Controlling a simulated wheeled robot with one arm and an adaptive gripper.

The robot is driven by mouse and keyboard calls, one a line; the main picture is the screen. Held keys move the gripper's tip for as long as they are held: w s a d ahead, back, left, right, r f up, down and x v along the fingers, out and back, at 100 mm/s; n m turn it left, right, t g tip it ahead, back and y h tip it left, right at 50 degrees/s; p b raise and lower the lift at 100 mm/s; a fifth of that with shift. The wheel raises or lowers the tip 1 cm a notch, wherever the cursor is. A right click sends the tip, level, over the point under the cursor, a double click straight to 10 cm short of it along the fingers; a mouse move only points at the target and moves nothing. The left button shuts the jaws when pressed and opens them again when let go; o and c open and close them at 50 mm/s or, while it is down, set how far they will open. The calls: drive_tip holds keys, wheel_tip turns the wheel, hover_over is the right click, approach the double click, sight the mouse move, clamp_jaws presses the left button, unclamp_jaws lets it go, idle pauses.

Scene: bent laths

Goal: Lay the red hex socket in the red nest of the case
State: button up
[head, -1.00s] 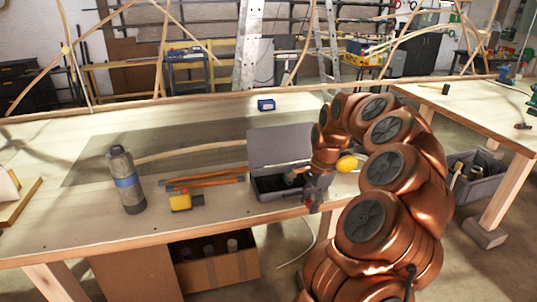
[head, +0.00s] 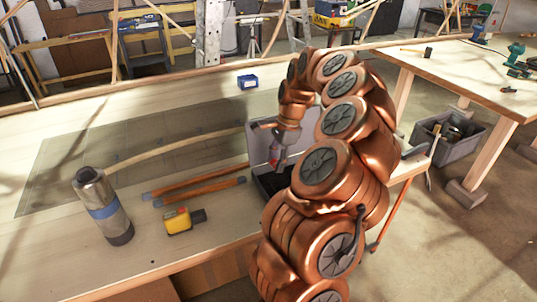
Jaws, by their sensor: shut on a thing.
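The open grey case (head: 257,146) stands near the front edge of the workbench, its lid raised at the back. Its dark inside (head: 268,183) shows only in part; my arm covers its right side, and I cannot make out the red nest. My gripper (head: 275,160) points down over the case, in front of the lid. It is shut on a small red thing, which looks like the red hex socket (head: 273,156). The socket is small and partly hidden by the fingers.
Left of the case lie orange-brown bars (head: 200,190) and a yellow tape measure (head: 180,221). A grey flask with a blue band (head: 103,208) stands further left. The bench (head: 60,262) is clear at front left.

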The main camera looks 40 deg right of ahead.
sight(274, 187)
drive_tip(key=shift+s+d+f, duration=0.1)
drive_tip(key=shift+s+f, duration=0.05)
drive_tip(key=shift+f, duration=1.15)
wheel_tip(274, 187, down, 2)
drive_tip(key=shift+f+b, duration=0.1)
drive_tip(key=shift+b, duration=0.2)
drive_tip(key=shift+f+b, duration=0.5)
drive_tip(key=shift+f, duration=0.25)
drive_tip(key=shift+b, duration=0.4)
drive_tip(key=shift+f+b, duration=0.7)
drive_tip(key=o, duration=1.2)
drive_tip(key=shift+r, duration=0.15)
